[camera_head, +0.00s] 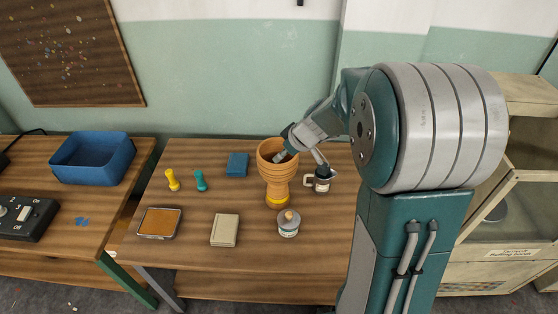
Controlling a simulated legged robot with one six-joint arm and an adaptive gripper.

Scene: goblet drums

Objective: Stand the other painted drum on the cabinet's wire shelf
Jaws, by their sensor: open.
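An orange painted goblet drum (277,188) with a yellow foot stands upright on the middle table. My gripper (302,162) is open at the right of the drum's open top. One finger reaches over or into the mouth, and the other is outside, to the right; I cannot tell whether either touches. The pale cabinet (528,92) stands at the right, partly hidden by my arm. A dark rounded thing (497,212) shows inside it, mostly hidden. I cannot make out the wire shelf.
A blue block (237,164), yellow (172,180) and teal (200,181) pegs, a tan block (225,230) and an orange-topped tray (178,208) lie left. A blue bin (92,160) is on the left table.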

